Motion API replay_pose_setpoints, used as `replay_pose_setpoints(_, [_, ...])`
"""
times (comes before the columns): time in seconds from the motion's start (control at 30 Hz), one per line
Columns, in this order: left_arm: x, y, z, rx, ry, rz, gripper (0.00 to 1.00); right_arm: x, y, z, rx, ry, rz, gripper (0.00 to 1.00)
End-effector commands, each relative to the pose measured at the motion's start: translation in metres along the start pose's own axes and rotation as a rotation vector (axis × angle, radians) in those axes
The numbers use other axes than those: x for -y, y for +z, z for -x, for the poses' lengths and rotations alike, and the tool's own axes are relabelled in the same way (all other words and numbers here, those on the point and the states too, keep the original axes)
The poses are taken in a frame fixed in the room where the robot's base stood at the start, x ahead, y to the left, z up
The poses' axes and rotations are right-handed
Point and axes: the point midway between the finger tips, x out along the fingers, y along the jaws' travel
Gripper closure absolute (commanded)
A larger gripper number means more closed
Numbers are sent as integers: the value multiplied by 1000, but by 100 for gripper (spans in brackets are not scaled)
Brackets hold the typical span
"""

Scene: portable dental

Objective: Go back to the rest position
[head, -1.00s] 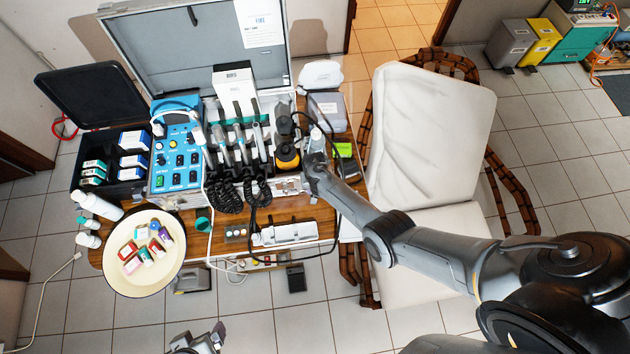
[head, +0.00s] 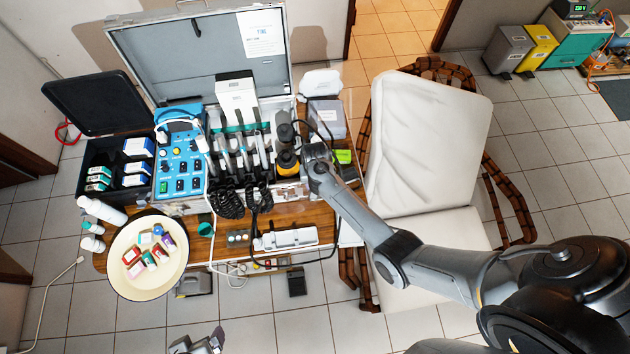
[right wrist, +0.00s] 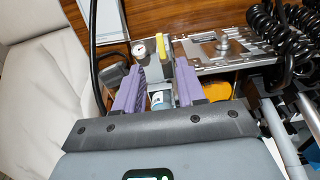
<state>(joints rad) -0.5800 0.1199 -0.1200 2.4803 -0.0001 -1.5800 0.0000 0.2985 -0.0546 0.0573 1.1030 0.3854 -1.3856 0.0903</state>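My right gripper (head: 316,155) is at the right end of the open case, beside the dark bottle with an orange band (head: 287,160). In the right wrist view its two purple fingers (right wrist: 158,75) stand apart. A small blue-and-white cylinder (right wrist: 161,100) and a yellow-topped part (right wrist: 161,46) show in the gap; neither looks gripped. My left gripper (head: 198,343) is at the bottom edge of the head view, over the floor in front of the table. It is cut off by the frame, and its opening is unclear.
The wooden table (head: 315,214) carries the grey case (head: 205,55), a blue control unit (head: 180,165), and a cream bowl (head: 150,283) of small boxes. Dark cables (right wrist: 284,40) hang close to the right gripper. A white padded chair (head: 425,150) stands right of the table.

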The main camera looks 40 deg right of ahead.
Motion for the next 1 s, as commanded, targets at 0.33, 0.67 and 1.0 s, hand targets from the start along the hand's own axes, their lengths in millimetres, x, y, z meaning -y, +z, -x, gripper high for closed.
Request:
replay_pose_setpoints(0.33, [-2, 0, 0, -1, 5, 6, 9, 0, 0, 3, 0, 0, 0, 61])
replay_pose_setpoints(0.67, [0, -1, 2, 0, 0, 0, 9, -10, 17, -11, 29, 17, 0, 61])
replay_pose_setpoints(1.0, [2, -5, 14, 0, -5, -6, 9, -99, 128, -60, 127, 130, 39, 61])
